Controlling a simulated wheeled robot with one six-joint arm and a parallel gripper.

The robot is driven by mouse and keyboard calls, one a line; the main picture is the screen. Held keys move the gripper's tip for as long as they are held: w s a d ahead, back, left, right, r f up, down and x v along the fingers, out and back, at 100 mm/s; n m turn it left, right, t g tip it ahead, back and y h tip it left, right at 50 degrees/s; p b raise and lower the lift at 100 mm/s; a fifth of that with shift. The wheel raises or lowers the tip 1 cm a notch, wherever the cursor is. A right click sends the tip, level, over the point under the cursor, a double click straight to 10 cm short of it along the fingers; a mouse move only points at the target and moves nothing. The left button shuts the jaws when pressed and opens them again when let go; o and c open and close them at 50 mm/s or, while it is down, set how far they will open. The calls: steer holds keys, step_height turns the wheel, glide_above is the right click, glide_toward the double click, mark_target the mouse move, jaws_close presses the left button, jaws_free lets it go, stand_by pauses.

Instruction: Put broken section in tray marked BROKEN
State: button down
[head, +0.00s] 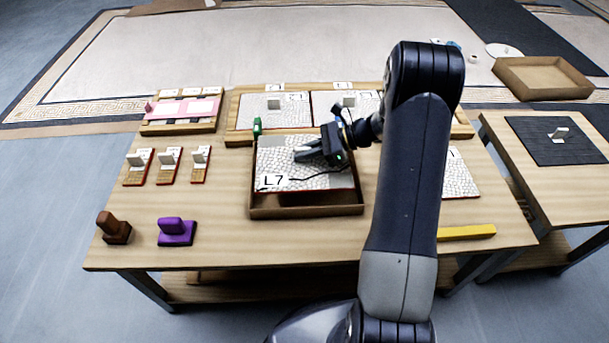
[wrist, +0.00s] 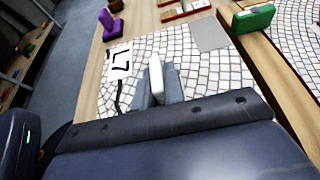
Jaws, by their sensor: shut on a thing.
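The cracked section is a white mosaic panel labelled L7 (head: 325,178), with a thin dark crack line running from its label. It lies in or just over an open wooden tray (head: 306,211) in the middle of the table. I cannot tell whether it rests on the tray floor. My gripper (head: 306,153) is over the panel, shut on its upright white handle. The wrist view shows the fingers (wrist: 159,90) on both sides of the handle (wrist: 156,74), with the mosaic (wrist: 190,55) beneath. No BROKEN marking is readable on any tray.
More mosaic panels (head: 270,108) sit in a frame behind. Small tiles with handles (head: 168,165), a brown stamp (head: 114,230) and a purple stamp (head: 176,232) are at left. A green clip (head: 257,128) stands at the tray's back-left corner. An empty wooden tray (head: 543,92) is back right.

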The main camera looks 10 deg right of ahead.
mark_target(305, 169)
steer(key=shift+f+b, duration=0.85)
steer(key=shift+f, duration=2.7)
steer(key=shift+f, duration=0.15)
steer(key=c, duration=1.5)
jaws_free()
steer(key=shift+r, duration=0.2)
steer(key=p+v, duration=0.2)
steer(key=v, duration=1)
steer(key=shift+f+p, duration=0.1)
steer(key=shift+p, duration=0.2)
